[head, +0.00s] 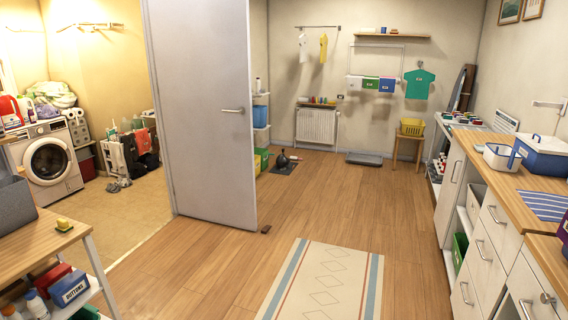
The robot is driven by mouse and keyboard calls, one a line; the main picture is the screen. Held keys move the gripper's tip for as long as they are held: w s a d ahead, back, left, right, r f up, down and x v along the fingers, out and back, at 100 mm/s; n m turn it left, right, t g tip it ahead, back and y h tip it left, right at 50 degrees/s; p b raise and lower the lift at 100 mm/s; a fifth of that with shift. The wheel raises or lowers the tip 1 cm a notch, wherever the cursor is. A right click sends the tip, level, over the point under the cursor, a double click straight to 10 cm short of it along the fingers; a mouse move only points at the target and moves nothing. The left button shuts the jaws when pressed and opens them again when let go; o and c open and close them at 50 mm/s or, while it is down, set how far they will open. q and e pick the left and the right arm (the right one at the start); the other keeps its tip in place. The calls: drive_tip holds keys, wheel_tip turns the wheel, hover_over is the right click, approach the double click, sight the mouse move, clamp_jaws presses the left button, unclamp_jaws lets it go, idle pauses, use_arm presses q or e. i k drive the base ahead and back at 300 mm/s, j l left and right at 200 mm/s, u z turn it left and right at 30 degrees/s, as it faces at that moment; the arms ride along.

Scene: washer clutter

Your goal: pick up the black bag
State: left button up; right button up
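I cannot pick out a black bag for certain. A small dark rounded object (282,159) sits on the floor past the open door, on or beside a dark mat; it is too small to tell what it is. Dark items (149,160) also stand or hang in the left room near the washer, partly behind other laundry things. Neither of my grippers is in view.
A white door (202,110) stands open, left of centre. A washing machine (48,160) is in the left room. A shelf table (40,238) is at front left, a counter (538,182) at right. A patterned rug (325,285) lies on the open wooden floor.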

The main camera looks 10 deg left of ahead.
sight(282, 161)
drive_tip(key=i+l+z, duration=0.2)
drive_tip(key=i, duration=1.25)
drive_tip(key=i+j+z, duration=0.2)
drive_tip(key=i, duration=1.25)
drive_tip(key=i+u, duration=0.15)
drive_tip(key=i, duration=0.45)
drive_tip(key=i+u, duration=0.2)
drive_tip(key=i, duration=0.4)
drive_tip(key=i+l+u, duration=0.15)
drive_tip(key=i, duration=0.5)
drive_tip(key=i+l+u, duration=0.2)
drive_tip(key=i, duration=0.4)
drive_tip(key=i+u, duration=0.1)
drive_tip(key=i, duration=1.65)
drive_tip(key=i+j+u, duration=0.1)
drive_tip(key=i+u, duration=0.3)
drive_tip(key=i, duration=0.15)
drive_tip(key=i+u, duration=0.45)
drive_tip(key=i+j+z, duration=0.1)
drive_tip(key=i+j, duration=0.2)
drive_tip(key=i, duration=0.2)
drive_tip(key=i+j+z, duration=0.15)
drive_tip(key=i+j, duration=0.15)
drive_tip(key=i, duration=0.15)
